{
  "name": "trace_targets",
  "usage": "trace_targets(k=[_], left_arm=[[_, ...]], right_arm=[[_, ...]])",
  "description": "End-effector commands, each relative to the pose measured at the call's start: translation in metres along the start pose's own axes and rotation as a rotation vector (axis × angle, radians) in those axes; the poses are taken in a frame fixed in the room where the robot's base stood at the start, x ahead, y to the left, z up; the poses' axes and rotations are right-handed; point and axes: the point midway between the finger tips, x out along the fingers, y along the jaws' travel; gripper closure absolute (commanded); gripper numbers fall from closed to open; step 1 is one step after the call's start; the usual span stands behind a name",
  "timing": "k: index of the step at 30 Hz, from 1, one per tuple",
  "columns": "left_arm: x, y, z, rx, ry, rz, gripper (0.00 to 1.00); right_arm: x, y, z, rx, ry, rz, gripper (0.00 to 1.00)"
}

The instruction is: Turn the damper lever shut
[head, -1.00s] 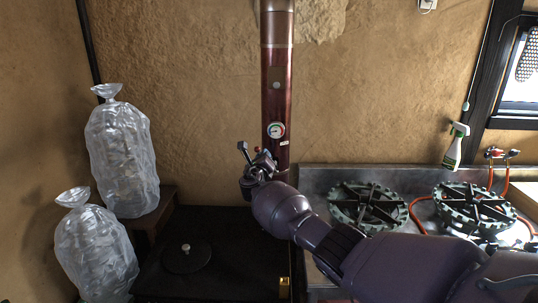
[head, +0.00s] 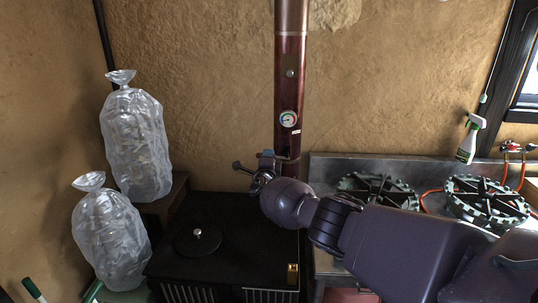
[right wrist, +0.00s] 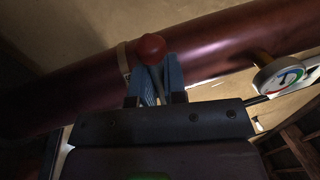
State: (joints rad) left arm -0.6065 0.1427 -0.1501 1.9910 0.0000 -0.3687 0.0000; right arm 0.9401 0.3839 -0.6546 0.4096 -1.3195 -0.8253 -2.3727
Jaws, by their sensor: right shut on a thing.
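A dark red stovepipe (head: 290,90) rises from a black stove (head: 240,225) against the clay wall; it also crosses the right wrist view (right wrist: 210,48). The damper lever's red ball knob (right wrist: 151,47) shows in the right wrist view, at the tips of my right gripper (right wrist: 154,82). Its blue fingers are shut on the lever just below the knob. In the head view my right gripper (head: 267,160) is beside the lower pipe, and its own parts largely hide the lever. My left gripper is not in view.
A round gauge (head: 288,118) sits on the pipe above the gripper. A gas cooker with two burners (head: 375,190) lies to the right, under my right arm. A spray bottle (head: 470,138) stands behind it. Two filled plastic bags (head: 135,143) stand at the left.

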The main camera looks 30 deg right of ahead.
Motion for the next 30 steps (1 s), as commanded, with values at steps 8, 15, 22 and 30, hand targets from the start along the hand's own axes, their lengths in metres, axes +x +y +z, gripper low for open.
trace_targets(k=[8, 15, 22, 30], left_arm=[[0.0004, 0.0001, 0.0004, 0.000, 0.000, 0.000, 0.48], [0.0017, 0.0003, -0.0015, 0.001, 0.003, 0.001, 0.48], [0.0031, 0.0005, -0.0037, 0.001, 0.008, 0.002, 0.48], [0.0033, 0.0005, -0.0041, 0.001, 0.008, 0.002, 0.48]], right_arm=[[-0.0013, 0.0059, -0.0013, -0.073, -0.012, 0.002, 1.00], [-0.0016, 0.0069, -0.0012, -0.085, -0.015, 0.002, 1.00], [-0.0018, 0.0072, -0.0011, -0.085, -0.016, 0.003, 1.00], [-0.0015, 0.0063, -0.0005, -0.083, -0.016, 0.002, 0.63]])
